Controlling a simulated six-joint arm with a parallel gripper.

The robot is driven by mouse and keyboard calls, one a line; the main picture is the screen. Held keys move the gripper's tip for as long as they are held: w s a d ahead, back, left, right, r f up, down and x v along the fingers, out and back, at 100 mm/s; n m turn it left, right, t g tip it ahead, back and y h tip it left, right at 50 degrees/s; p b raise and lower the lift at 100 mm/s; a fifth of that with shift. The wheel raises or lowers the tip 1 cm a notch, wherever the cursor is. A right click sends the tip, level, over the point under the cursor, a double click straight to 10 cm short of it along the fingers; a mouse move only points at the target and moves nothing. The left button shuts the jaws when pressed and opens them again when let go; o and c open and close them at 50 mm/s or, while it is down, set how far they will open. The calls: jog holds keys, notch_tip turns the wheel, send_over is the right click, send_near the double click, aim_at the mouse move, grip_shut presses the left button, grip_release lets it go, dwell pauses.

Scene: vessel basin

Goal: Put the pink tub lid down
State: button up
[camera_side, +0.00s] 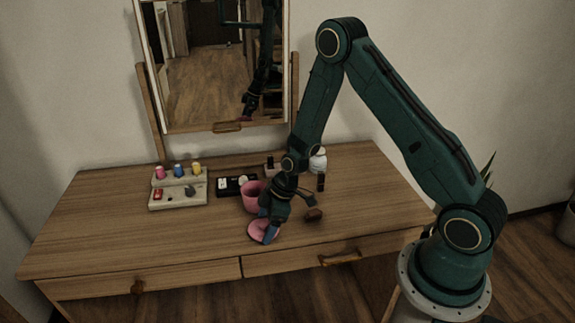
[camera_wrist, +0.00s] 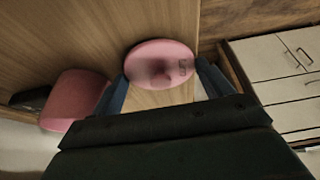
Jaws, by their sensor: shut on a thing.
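The pink tub lid (camera_side: 256,231) is a round disc with a small dark mark on its face, seen in the wrist view (camera_wrist: 160,56). My gripper (camera_side: 268,234) is shut on the lid, with one blue finger on each side of it in the wrist view (camera_wrist: 165,80). The lid is low over the table near its front edge; I cannot tell whether it touches the wood. The pink tub (camera_side: 250,200) stands open just behind the lid, and shows at the left in the wrist view (camera_wrist: 76,98).
A pale rack (camera_side: 178,198) with several coloured bottles stands at the left. A black tray (camera_side: 236,186) lies behind the tub. A white jar (camera_side: 318,161), a small dark bottle (camera_side: 321,182) and a brown round thing (camera_side: 314,214) are right of it. The front left table (camera_side: 130,240) is clear.

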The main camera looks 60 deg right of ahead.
jog(key=shift+f, duration=0.15)
jog(key=o, duration=1)
jog(key=shift+c, duration=0.2)
jog(key=v, duration=1.2)
jog(key=shift+r, duration=0.2)
